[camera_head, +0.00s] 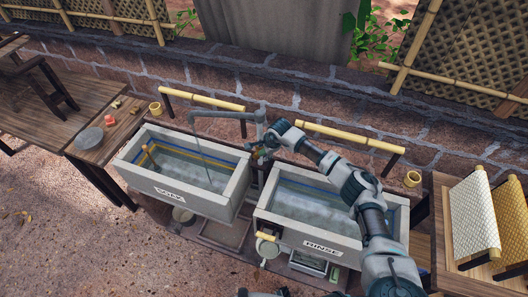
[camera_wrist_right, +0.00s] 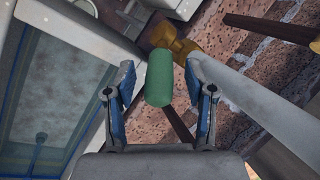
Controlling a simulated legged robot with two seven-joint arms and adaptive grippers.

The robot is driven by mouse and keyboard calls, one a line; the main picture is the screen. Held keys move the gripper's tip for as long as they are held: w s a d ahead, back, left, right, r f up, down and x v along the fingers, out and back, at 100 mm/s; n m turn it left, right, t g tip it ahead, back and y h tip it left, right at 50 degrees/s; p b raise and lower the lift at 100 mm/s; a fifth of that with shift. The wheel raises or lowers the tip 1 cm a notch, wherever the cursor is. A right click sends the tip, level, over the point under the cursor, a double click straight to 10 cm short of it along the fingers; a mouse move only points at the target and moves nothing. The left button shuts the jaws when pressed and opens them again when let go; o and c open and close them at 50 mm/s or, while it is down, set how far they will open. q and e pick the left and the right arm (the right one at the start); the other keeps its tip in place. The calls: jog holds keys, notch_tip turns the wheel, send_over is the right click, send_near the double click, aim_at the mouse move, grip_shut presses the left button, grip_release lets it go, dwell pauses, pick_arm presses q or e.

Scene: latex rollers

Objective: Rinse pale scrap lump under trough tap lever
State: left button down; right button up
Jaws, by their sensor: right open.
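My right gripper (camera_head: 258,155) reaches over the wall between the two troughs, beside the tap (camera_head: 228,115). In the right wrist view its fingers (camera_wrist_right: 158,85) are open on either side of a green cylinder (camera_wrist_right: 159,78), apparently the tap lever's grip. Gaps show on both sides, so it is not held. The tap's grey spout hangs over the SOAK trough (camera_head: 172,188). The RINSE trough (camera_head: 302,238) lies under my right arm. I cannot make out the pale scrap lump. Only dark parts, perhaps my left gripper, show at the bottom edge of the head view.
Both troughs hold water. A side table (camera_head: 102,122) at left carries a grey plate (camera_head: 89,138) and small items. Bamboo rails (camera_head: 350,135) run behind the troughs before a stone wall. A rack with a white woven sheet (camera_head: 472,212) stands at right. The ground at lower left is clear.

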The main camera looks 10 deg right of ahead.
jog(key=v, duration=1.1)
